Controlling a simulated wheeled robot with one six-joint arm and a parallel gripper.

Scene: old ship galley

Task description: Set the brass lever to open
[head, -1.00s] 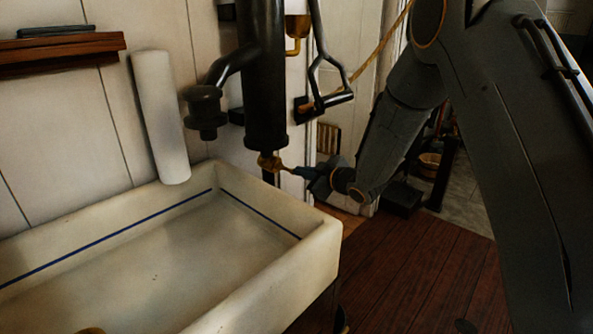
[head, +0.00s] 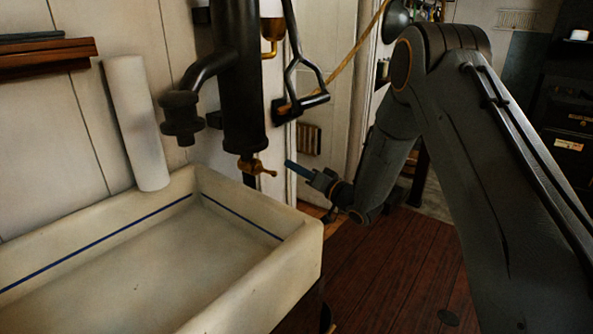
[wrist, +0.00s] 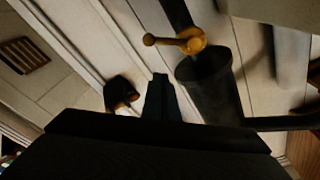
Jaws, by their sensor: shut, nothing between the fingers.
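The brass lever (head: 257,167) sits on a small brass valve at the lower end of the dark upright pump pipe (head: 240,90). Its handle sticks out to the right, roughly level with a slight downward slant. In the wrist view the lever (wrist: 178,41) appears beside the end of the dark pipe, its knobbed handle pointing left. My gripper (head: 289,165) is shut and empty, its blue-grey fingers pointing left towards the lever. A small gap separates the fingertips from the handle's end. The shut fingers also show in the wrist view (wrist: 160,82).
A white sink (head: 300,250) with a blue line inside stands left of my gripper. A dark spout (head: 182,110) and a bent pump handle (head: 308,85) are above. A white roll (head: 137,125) leans on the wall. Wooden floor (head: 390,280) is open at right.

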